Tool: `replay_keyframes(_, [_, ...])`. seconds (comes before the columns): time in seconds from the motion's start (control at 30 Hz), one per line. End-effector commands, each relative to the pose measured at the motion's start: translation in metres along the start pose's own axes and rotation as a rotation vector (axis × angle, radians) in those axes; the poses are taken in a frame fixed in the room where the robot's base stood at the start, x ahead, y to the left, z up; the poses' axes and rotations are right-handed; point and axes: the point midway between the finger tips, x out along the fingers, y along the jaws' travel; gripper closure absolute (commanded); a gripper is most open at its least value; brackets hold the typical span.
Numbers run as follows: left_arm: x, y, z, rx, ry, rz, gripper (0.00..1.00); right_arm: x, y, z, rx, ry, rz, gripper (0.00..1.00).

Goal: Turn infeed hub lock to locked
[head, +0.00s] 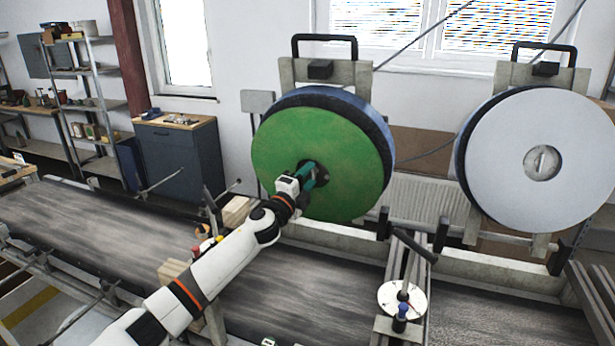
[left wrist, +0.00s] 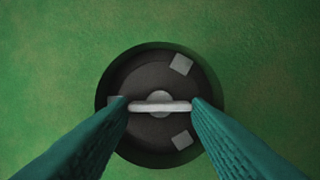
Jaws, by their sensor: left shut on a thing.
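The green reel (head: 300,135) faces me, with a dark round hub (head: 322,171) at its centre. In the left wrist view the recessed hub (left wrist: 160,72) fills the middle of the picture. The hub lock (left wrist: 160,107) is a light grey bar across a round boss, and it lies level in that view. My left gripper (head: 314,172) reaches the green reel's hub from the front. Its teal fingers (left wrist: 160,106) are shut on the two ends of the lock bar. In the head view my gripper covers the lock. My right gripper does not show.
A pale grey reel (head: 520,150) hangs at the right; its hub bar (head: 542,160) stands near upright. Dark conveyor belts (head: 300,290) run below my arm. A white dial (head: 386,296) and a dark lever (head: 415,245) stand right of my arm. Wooden blocks (head: 236,211) sit near my forearm.

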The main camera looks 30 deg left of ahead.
Motion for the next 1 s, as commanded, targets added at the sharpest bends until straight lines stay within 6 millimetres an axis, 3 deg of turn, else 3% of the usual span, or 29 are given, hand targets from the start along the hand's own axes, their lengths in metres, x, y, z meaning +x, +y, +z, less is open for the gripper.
replay_keyframes(0.4, [-0.001, -0.002, 0.001, 0.011, -0.003, -0.004, 0.79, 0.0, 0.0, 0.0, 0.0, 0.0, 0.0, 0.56])
replay_keyframes(0.43, [-0.001, -0.002, 0.001, 0.011, -0.003, -0.005, 0.53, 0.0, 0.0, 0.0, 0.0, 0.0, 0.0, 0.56])
replay_keyframes(0.47, [-0.001, -0.002, 0.001, 0.011, -0.003, -0.005, 0.48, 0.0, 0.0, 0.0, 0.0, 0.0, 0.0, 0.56])
replay_keyframes(0.8, [-0.003, -0.002, 0.0, 0.009, -0.001, -0.003, 0.47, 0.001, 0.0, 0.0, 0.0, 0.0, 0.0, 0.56])
replay_keyframes(1.0, [-0.028, -0.005, 0.001, 0.013, -0.004, -0.004, 0.47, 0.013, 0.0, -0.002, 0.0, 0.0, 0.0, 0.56])
